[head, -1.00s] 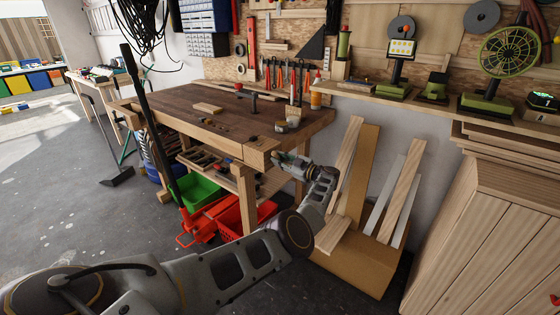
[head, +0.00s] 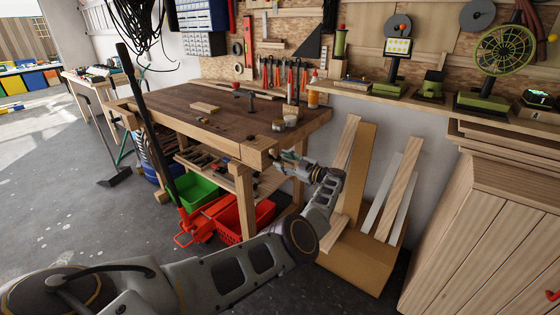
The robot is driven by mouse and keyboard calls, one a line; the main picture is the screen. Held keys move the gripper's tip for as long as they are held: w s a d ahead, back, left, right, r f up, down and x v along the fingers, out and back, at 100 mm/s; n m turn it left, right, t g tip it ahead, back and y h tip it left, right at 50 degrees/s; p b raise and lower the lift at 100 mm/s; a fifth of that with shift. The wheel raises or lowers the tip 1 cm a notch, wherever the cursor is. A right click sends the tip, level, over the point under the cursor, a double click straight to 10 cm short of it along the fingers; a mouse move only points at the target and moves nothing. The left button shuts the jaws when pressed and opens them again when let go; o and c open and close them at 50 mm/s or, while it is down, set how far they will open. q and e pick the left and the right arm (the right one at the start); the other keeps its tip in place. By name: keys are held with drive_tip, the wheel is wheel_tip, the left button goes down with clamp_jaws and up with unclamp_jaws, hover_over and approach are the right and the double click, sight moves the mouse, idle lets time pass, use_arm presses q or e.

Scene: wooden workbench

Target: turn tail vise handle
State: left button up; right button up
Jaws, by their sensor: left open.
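The wooden workbench (head: 160,107) stands at the left middle, with its tail vise block (head: 258,152) at the near right corner. My left arm reaches in from below, and my left gripper (head: 281,160) is at the right end of that block. Its fingers point left toward the block and are open, small in the view. The vise handle cannot be made out; the gripper may cover it. I cannot tell whether the fingers touch it. My right gripper is not in view.
Green (head: 198,191) and red (head: 229,222) crates sit under the bench. A long dark pole (head: 146,120) leans in front of it. Boards (head: 402,190) lean on the wall to the right of my gripper, beside a wooden cabinet (head: 500,235). Grey floor is free at left.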

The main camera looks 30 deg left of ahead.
use_arm(q)
drive_tip(key=d, duration=0.9)
drive_tip(key=shift+s, duration=0.35)
drive_tip(key=shift+s+f, duration=0.1)
drive_tip(key=shift+f, duration=0.1)
